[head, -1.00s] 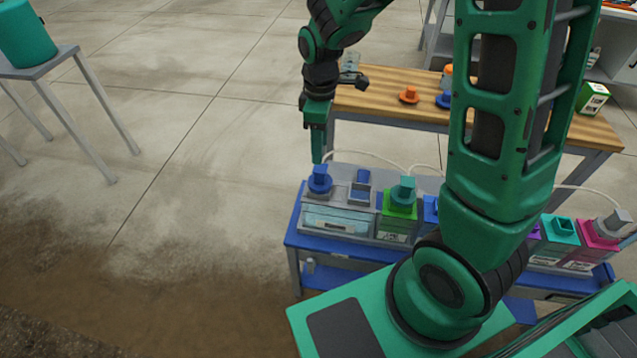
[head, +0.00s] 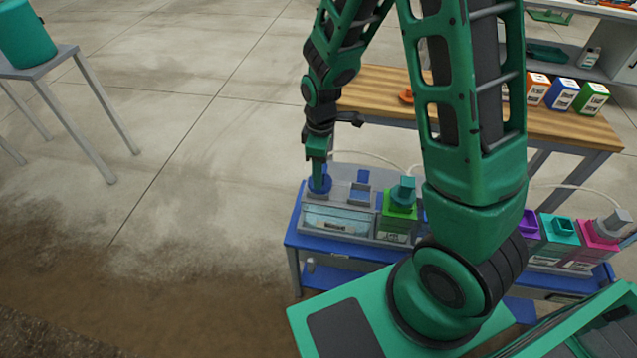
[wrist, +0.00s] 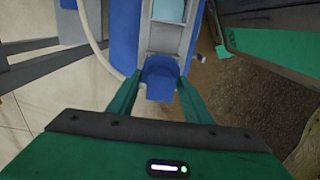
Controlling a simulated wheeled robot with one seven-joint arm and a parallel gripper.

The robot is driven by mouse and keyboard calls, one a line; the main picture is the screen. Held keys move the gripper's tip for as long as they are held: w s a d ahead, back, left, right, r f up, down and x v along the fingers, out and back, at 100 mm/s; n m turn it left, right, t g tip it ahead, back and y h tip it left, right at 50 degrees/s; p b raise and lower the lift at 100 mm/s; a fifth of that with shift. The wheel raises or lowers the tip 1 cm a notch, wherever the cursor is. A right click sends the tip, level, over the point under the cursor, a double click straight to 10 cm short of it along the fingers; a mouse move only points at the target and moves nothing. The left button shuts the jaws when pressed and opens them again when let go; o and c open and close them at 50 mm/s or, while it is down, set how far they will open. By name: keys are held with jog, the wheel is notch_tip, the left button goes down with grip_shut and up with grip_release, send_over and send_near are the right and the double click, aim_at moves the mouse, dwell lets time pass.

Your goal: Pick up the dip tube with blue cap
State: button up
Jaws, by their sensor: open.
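The dip tube's blue cap (head: 319,184) stands upright at the left end of the skid, on the pale holder there. In the wrist view the blue cap (wrist: 160,82) lies between the fingertips, its top facing the camera. My gripper (head: 318,180) points straight down over the cap, with its fingers at cap height on either side. In the wrist view my gripper (wrist: 158,98) is open, and I cannot tell whether either finger touches the cap. The tube below the cap is hidden.
A grey holder with a blue piece (head: 362,184) stands just right of the cap. Beyond it is a green container with a teal cap (head: 403,190). A pale hose (head: 360,155) runs behind. A wooden bench (head: 385,90) stands at the back.

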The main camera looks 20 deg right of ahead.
grip_shut()
jog(key=shift+r, duration=0.1)
